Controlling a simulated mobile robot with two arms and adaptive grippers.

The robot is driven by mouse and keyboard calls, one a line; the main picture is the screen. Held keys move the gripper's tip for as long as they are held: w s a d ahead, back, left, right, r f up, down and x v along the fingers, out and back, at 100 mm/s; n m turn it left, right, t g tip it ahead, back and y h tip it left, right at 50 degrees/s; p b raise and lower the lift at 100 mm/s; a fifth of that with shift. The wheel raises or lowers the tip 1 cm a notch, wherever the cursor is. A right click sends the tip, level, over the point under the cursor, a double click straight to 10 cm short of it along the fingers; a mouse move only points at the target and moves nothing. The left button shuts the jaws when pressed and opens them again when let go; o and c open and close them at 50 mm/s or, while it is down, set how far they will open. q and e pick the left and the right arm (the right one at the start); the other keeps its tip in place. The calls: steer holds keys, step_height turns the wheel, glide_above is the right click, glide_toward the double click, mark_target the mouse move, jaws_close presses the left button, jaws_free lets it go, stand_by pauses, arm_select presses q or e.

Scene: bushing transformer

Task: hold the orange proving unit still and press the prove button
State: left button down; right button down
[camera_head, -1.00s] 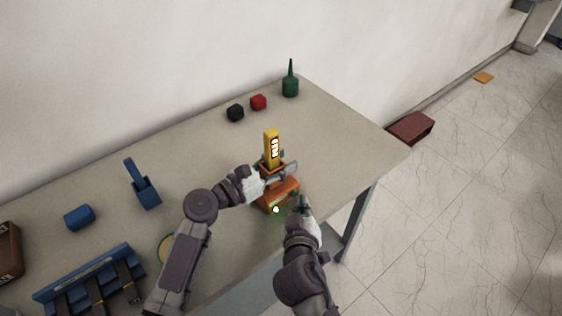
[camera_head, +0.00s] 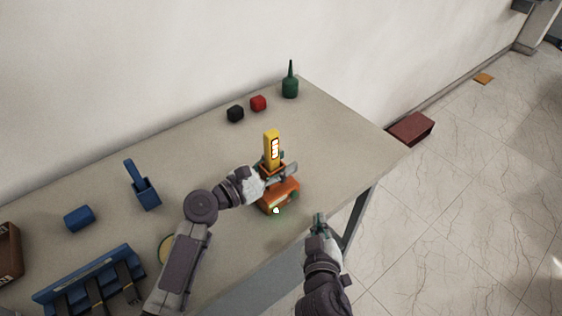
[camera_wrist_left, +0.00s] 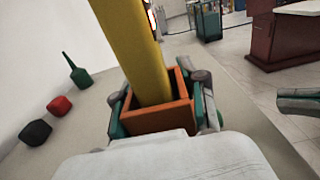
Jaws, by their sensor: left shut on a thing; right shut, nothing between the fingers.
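The orange proving unit (camera_head: 280,200) stands on the table near its front edge. A lit greenish-white spot (camera_head: 276,210), seemingly the prove button, glows low on its front. A yellow tester (camera_head: 271,147) with lit marks stands upright in the unit's orange socket (camera_wrist_left: 158,120). My left gripper (camera_head: 277,173) is shut on the proving unit, with its fingers on both sides of the socket in the left wrist view. My right gripper (camera_head: 319,220) is shut and empty, to the right of the unit and apart from it, by the table's front edge.
At the back stand a green bottle (camera_head: 290,85), a red block (camera_head: 258,102) and a black block (camera_head: 235,113). A blue holder (camera_head: 146,192), a blue cylinder (camera_head: 79,217) and a blue rack (camera_head: 88,279) are on the left. The table (camera_head: 340,150) is clear right of the unit.

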arm_select(q)
steer(key=c, duration=0.6)
jaws_free()
steer(key=shift+o, duration=0.2)
